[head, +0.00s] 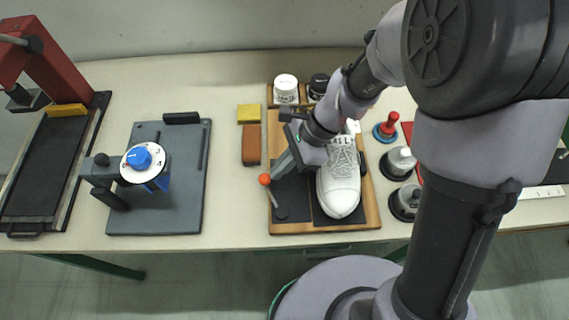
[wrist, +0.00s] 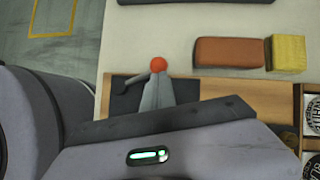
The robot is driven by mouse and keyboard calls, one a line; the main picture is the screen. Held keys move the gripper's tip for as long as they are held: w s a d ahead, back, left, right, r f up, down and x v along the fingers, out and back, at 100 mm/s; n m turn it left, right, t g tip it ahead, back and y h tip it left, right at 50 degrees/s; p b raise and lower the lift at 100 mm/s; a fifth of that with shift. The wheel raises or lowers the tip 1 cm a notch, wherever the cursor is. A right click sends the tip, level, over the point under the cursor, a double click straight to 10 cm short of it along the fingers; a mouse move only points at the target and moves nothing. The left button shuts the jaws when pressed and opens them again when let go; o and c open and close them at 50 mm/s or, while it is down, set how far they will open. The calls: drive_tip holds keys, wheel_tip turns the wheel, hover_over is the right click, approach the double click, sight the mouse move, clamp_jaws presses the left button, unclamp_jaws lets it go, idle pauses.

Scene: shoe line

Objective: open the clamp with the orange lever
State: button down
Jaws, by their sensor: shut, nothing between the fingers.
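The clamp's orange ball-ended lever (head: 265,180) stands at the left front of the wooden board (head: 330,229). Its thin stem runs down to a dark round base (head: 280,213) on a dark pad. My gripper (head: 273,175) reaches in from the upper right, its shut grey fingertips right beside the orange ball. In the wrist view the orange ball (wrist: 158,65) shows just past the tips of my gripper (wrist: 158,82), and the dark stem extends to the left. I cannot tell whether the tips touch it. A white shoe (head: 340,185) stands on the board, partly hidden by my wrist.
A brown block (head: 251,145) and a yellow block (head: 249,114) lie left of the board. Two jars (head: 286,89) stand behind. A grey plate with a blue-knobbed device (head: 138,158) is further left. A red knob (head: 389,125) and grey-topped pieces (head: 401,161) are to the right.

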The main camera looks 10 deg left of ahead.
drive_tip(key=a+n+g+p, duration=0.1)
drive_tip(key=n, duration=0.1)
drive_tip(key=s+a+n+h+p, duration=0.1)
drive_tip(key=p, duration=0.1)
drive_tip(key=shift+a+r+n+g, duration=0.2)
drive_tip(key=shift+a+n+g, duration=0.1)
drive_tip(key=shift+n+g, duration=0.1)
drive_tip(key=s+a+n+h+p, duration=0.1)
drive_tip(key=a+n+g+h+p, duration=0.1)
drive_tip(key=n, duration=0.1)
drive_tip(key=shift+s+n, duration=0.3)
drive_tip(key=shift+s, duration=0.1)
drive_tip(key=s+n+p, duration=0.1)
drive_tip(key=a+n+h+p, duration=0.1)
drive_tip(key=s+n+h+p, duration=0.1)
drive_tip(key=n, duration=0.1)
drive_tip(key=shift+s+a+f+g, duration=0.1)
drive_tip(key=shift+s+a+g, duration=0.2)
drive_tip(key=shift+g, duration=0.1)
drive_tip(key=shift+s+a+f+n+h+p, duration=0.15)
drive_tip(key=shift+s+n+h+p, duration=0.45)
drive_tip(key=shift+s+n+h, duration=0.45)
drive_tip(key=shift+w+y, duration=0.15)
drive_tip(key=shift+y, duration=0.1)
